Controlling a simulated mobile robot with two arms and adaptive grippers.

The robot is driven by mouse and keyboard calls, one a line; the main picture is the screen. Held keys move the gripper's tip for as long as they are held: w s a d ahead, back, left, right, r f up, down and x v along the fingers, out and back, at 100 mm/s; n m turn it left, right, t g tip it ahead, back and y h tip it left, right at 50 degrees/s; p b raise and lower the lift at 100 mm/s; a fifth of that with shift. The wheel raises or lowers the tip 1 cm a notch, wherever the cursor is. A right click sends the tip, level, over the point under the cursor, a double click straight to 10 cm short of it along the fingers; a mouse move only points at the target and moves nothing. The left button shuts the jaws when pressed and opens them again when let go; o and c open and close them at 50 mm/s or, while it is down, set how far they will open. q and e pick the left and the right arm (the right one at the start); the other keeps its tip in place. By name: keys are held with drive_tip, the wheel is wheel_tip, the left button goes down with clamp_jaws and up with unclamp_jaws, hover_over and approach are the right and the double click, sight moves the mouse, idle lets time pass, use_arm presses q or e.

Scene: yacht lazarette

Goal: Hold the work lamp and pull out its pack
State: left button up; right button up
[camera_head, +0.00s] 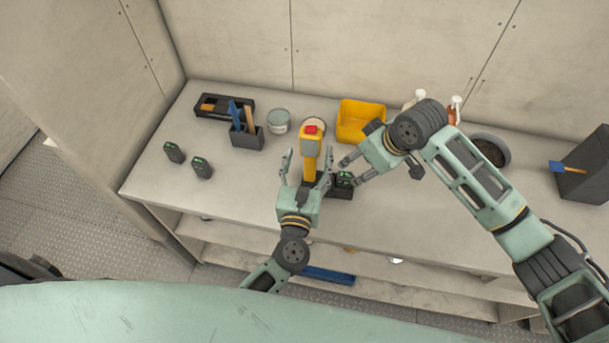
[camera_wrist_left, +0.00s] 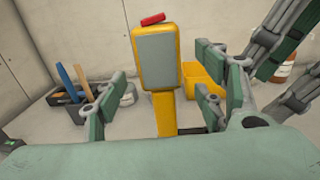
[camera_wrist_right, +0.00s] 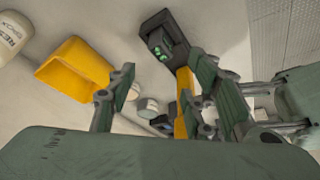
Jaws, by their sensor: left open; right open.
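The work lamp (camera_head: 310,146) stands upright on the bench, yellow with a grey face and a red top. It also shows in the left wrist view (camera_wrist_left: 157,62). Its black pack (camera_head: 344,178) with green lights sits at the lamp's dark foot, and shows in the right wrist view (camera_wrist_right: 160,43). My left gripper (camera_head: 308,162) is open, its fingers on either side of the yellow handle (camera_wrist_left: 166,113); I cannot tell if they touch it. My right gripper (camera_head: 352,172) is open beside the pack, with no visible grip on it.
Two similar black packs (camera_head: 174,152) (camera_head: 202,168) stand on the left of the bench (camera_head: 240,185). Behind are a dark tray (camera_head: 214,112), a tool holder (camera_head: 247,140), a tin (camera_head: 278,121) and a yellow bin (camera_head: 358,118). A round bowl (camera_head: 490,150) stands right. The bench's front left is clear.

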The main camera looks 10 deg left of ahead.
sight(309, 152)
use_arm(q)
drive_tip(key=shift+w+a, duration=0.15)
drive_tip(key=shift+w, duration=2.2)
clamp_jaws()
drive_tip(key=c, duration=0.6)
unclamp_jaws()
drive_tip(key=shift+c, duration=0.2)
drive_tip(key=c, duration=0.9)
